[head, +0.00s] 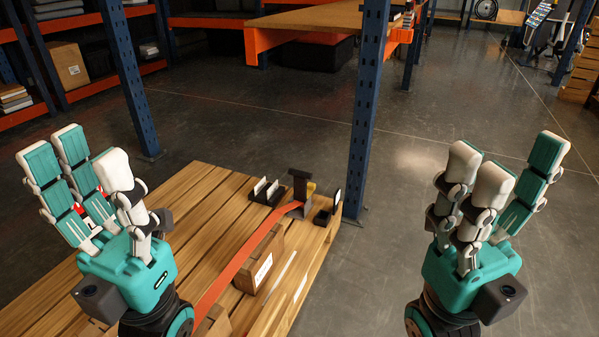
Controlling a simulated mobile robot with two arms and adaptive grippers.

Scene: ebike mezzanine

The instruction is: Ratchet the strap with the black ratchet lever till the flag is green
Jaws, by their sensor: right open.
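The ratchet with its black lever (300,182) stands near the far right corner of the wooden pallet table, its lever upright. A small yellow part (311,189) shows beside it. An orange strap (238,264) runs from the ratchet toward the front, over a cardboard box (262,266). No green flag can be made out. My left gripper (84,160) is open, fingers up, over the left of the table, well apart from the ratchet. A little red and white shows behind its fingers; I cannot tell what it is. My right gripper (508,162) is open and empty, right of the table.
A black holder with white cards (266,190) and a small black bin (323,216) sit beside the ratchet. A blue rack post (367,110) stands just behind the table's right corner. Shelving (190,22) lines the back.

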